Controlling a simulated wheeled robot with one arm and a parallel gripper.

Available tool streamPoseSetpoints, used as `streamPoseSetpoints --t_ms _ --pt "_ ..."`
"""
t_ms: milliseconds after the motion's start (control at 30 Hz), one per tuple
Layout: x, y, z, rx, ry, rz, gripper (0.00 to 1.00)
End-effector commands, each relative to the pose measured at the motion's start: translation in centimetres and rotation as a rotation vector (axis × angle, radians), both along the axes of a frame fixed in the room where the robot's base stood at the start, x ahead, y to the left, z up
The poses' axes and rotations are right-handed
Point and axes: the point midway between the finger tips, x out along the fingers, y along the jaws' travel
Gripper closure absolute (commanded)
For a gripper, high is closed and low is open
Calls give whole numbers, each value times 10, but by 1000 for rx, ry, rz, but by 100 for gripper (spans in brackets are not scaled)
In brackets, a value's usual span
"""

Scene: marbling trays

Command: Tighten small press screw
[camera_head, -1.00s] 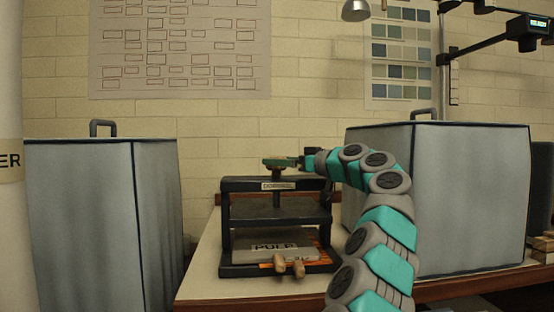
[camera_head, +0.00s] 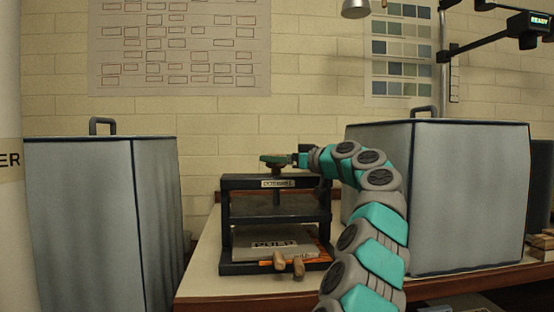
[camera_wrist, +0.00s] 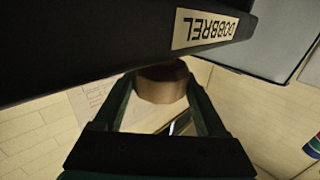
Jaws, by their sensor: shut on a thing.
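The small press (camera_head: 274,183) is a dark frame with a name plate, standing on the table. Its screw (camera_head: 276,196) rises through the top beam to a green handle (camera_head: 272,158) on top. In the wrist view the two fingers (camera_wrist: 160,82) close around a brown rounded piece (camera_wrist: 158,90), which looks like the handle's grip. The press's dark beam (camera_wrist: 110,45) with its plate fills the top there. The far fingertips are partly hidden.
A pale block marked PULP (camera_head: 285,246) lies in the press, with two brown handle-like pieces (camera_head: 298,266) at its front. Large grey boxes stand at left (camera_head: 80,220) and right (camera_head: 470,200). The table (camera_head: 205,270) is bare left of the press.

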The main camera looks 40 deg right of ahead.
Motion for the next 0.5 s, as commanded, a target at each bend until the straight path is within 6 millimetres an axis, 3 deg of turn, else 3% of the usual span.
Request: streamPoseSetpoints --t_ms 133,500 --pt "0 0 0 0 0 0 82" --pt "-1 1 -3 -1 -1 -45 82"
